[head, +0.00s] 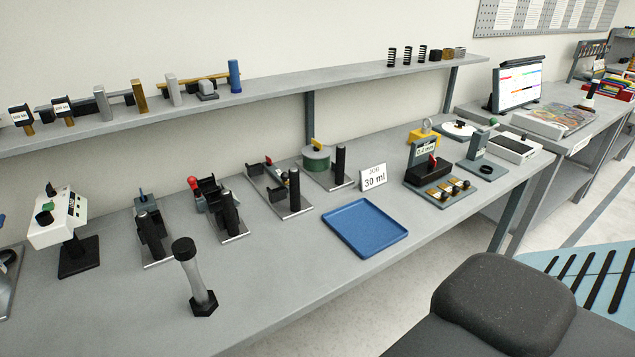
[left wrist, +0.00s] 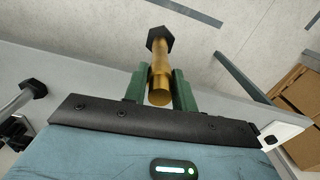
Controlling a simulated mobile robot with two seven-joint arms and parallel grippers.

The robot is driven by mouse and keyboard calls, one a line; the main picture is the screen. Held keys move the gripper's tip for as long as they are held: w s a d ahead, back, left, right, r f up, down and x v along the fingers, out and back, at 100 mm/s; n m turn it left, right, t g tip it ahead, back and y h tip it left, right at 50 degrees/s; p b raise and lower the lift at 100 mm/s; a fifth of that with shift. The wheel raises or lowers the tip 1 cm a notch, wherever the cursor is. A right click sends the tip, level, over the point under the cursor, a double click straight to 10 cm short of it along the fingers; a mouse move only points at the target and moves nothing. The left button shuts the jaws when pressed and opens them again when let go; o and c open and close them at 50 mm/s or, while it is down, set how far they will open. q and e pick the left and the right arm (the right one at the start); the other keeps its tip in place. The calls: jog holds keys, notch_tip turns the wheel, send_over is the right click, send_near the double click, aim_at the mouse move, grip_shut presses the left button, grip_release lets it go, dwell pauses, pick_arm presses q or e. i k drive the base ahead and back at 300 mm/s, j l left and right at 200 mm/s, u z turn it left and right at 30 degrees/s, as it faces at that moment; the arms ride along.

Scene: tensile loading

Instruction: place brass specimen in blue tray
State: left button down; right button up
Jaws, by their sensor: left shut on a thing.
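The blue tray (head: 364,229) lies empty on the bench in the head view, near its front edge. In the left wrist view, my left gripper (left wrist: 159,82) has two green fingers shut on the brass specimen (left wrist: 160,86). The specimen is a gold-coloured stepped rod with a black hexagonal piece (left wrist: 160,38) at its far end; I cannot tell whether that piece belongs to it. The tray does not show in the left wrist view. Neither gripper shows in the head view.
A dark padded seat-like shape (head: 505,300) fills the lower right. A brown box (left wrist: 298,105) shows in the wrist view.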

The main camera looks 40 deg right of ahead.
aim_at(364, 226)
jog(key=k, duration=0.55)
jog(key=z, duration=1.8)
jog(key=i+l, duration=0.2)
jog(key=i, duration=0.2)
jog(key=i+l, duration=0.2)
jog(key=i, duration=0.15)
jog(key=i+l, duration=0.2)
jog(key=i, duration=0.2)
